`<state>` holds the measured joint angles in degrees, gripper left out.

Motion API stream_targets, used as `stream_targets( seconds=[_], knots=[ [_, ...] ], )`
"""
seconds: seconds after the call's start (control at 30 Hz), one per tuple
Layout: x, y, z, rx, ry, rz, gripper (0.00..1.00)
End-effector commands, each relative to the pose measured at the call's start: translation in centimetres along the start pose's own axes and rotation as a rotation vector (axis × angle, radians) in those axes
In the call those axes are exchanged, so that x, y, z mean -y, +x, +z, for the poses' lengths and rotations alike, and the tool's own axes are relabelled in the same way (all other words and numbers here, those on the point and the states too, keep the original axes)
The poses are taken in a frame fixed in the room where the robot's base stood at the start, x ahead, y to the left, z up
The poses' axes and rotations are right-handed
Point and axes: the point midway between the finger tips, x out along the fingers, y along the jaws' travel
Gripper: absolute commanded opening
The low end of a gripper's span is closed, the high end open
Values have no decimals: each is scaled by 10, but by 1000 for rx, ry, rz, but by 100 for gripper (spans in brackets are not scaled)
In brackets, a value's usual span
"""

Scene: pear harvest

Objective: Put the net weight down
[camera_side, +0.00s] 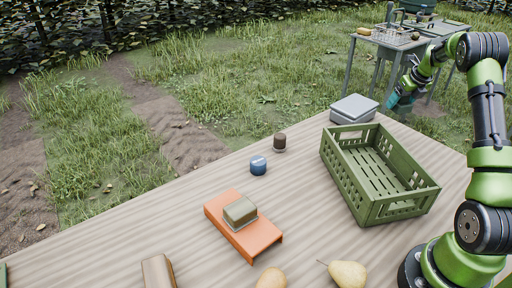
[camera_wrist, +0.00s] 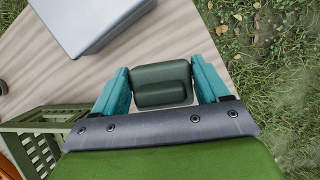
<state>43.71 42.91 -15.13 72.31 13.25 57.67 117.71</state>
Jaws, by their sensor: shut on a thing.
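The net weight (camera_wrist: 162,75), as I take it, is a dark green rounded block in the wrist view. It sits between the two teal fingers of my gripper (camera_wrist: 162,88), which is shut on it. In the side view my gripper (camera_side: 400,101) is at the table's far right edge, just right of a grey flat scale-like box (camera_side: 352,110). The block cannot be made out there. Whether it touches the table is unclear.
A green slatted crate (camera_side: 400,207) stands nearer, on the right. An orange stand (camera_side: 262,240) bears a greenish block (camera_side: 240,210).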

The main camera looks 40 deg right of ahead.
Motion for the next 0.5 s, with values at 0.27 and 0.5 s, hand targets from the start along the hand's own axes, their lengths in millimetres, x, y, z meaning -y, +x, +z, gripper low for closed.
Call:
stream_targets(
  seconds=[0.27, 0.5],
  knots=[
    [11, 27, -18, 2, 10, 4, 32],
    [11, 54, -28, 6, 8, 2, 32]
  ],
)
